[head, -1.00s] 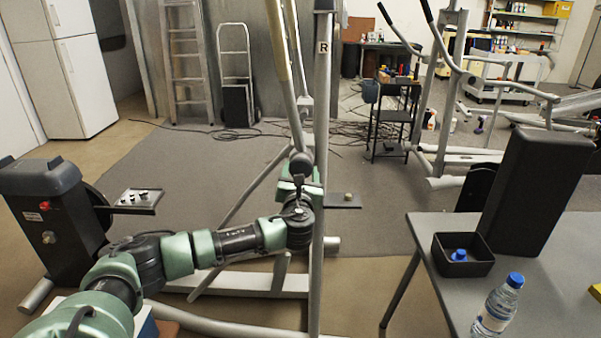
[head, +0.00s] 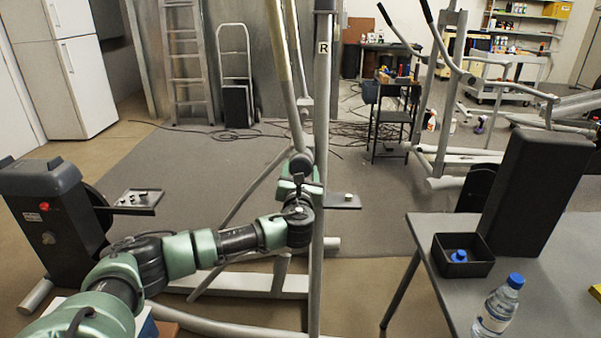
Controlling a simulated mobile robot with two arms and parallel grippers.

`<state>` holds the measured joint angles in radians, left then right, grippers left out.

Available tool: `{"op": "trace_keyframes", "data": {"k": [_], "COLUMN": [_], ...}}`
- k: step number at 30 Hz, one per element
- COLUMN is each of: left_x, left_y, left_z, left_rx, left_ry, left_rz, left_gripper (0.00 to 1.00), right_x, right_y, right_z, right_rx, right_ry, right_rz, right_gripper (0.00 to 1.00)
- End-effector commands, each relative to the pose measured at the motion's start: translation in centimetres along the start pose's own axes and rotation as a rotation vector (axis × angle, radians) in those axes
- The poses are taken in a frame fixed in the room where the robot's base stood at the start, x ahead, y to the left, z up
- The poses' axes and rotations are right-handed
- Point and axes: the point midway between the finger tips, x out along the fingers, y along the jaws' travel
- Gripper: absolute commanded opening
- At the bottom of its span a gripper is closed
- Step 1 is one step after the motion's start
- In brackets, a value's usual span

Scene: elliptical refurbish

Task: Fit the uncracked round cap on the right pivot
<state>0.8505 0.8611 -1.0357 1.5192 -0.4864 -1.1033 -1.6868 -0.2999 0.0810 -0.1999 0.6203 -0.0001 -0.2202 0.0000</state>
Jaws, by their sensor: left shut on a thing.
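My left gripper (head: 299,180) is at the upright post marked R (head: 322,120) of the elliptical trainer, just below a dark rounded joint (head: 301,160) where the slanted lever meets the frame. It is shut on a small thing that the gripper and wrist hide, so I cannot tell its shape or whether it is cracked. I cannot tell whether it touches the pivot. A small plate (head: 343,203) right of the post bears a small pale round piece (head: 348,197). A tray (head: 133,210) on the left bears several small parts. My right gripper is not in view.
A grey table (head: 420,228) at right holds a black bin (head: 463,267) with a blue-topped item, a water bottle (head: 497,305) and a tall black block (head: 535,195). The trainer's dark housing (head: 50,220) is at left. Mat floor behind is clear, with cables farther back.

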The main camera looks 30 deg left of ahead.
Motion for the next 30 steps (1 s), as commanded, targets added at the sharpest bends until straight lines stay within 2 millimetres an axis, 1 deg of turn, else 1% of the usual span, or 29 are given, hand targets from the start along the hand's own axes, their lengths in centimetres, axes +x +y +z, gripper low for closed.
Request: {"op": "trace_keyframes", "data": {"k": [13, 14, 15, 16, 17, 26, 28, 30], "left_x": [0.4, 0.4, 0.4, 0.4, 0.4, 0.3, -0.1, -0.8], "left_y": [0.0, 0.0, 0.0, 0.0, 0.0, 0.0, 0.0, -0.1], "left_z": [0.1, 0.1, 0.1, 0.1, 0.1, 0.0, -0.1, -0.1], "left_rx": [-0.001, -0.001, -0.001, -0.001, -0.001, 0.0, 0.0, 0.001], "left_ry": [-0.002, -0.002, -0.002, -0.002, -0.002, 0.0, 0.0, 0.001], "left_rz": [-0.001, 0.0, 0.0, 0.0, 0.0, -0.001, -0.001, -0.004], "left_gripper": [0.0, 0.63, 0.74, 0.82, 0.86, 0.86, 0.86, 0.86], "right_x": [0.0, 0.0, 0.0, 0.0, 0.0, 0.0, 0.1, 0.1], "right_y": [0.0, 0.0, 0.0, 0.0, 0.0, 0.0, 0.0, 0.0], "right_z": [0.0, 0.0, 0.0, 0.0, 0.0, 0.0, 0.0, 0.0], "right_rx": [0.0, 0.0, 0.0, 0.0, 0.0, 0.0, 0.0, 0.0], "right_ry": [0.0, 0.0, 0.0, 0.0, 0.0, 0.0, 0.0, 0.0], "right_rz": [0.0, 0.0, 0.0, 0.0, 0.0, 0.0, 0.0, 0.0], "right_gripper": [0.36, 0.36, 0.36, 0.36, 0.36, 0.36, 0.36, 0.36]}}
